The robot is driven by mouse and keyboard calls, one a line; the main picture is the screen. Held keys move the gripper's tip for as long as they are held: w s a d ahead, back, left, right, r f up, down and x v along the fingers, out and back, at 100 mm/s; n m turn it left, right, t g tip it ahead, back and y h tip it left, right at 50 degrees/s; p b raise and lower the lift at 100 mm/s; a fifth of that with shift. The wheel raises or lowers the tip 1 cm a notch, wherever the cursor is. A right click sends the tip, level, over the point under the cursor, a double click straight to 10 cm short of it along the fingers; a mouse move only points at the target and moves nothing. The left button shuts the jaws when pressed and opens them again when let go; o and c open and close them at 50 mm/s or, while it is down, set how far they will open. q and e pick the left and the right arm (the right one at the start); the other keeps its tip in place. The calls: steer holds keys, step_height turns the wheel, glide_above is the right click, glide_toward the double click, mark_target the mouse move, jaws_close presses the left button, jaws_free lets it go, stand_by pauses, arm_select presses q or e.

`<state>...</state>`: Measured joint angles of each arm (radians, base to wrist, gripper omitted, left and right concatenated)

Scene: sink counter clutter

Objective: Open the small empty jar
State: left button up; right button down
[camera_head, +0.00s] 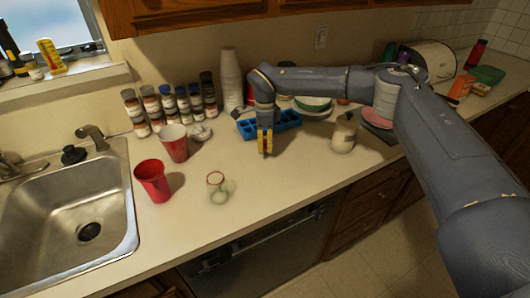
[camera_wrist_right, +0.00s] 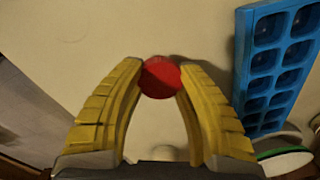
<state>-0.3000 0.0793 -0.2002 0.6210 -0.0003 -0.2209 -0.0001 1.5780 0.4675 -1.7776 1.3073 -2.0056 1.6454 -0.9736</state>
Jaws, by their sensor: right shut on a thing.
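A small clear glass jar (camera_head: 218,195) stands upright and empty on the counter, right of the sink, with a red ring at its rim. My right gripper (camera_head: 265,152) points down over the counter, to the right of and behind the jar, apart from it. In the right wrist view its yellow fingertips (camera_wrist_right: 161,78) are shut on a red round lid-like disc (camera_wrist_right: 160,77). The disc's underside is hidden, and it cannot be made out in the head view. My left gripper is not in view.
Spice jars (camera_head: 168,105) line the wall. Counter right of the jar is clear.

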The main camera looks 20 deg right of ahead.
mark_target(265, 156)
steer(key=shift+f, duration=2.1)
steer(key=shift+f, duration=0.2)
steer(key=c, duration=1)
jaws_free()
steer(key=shift+o, duration=0.2)
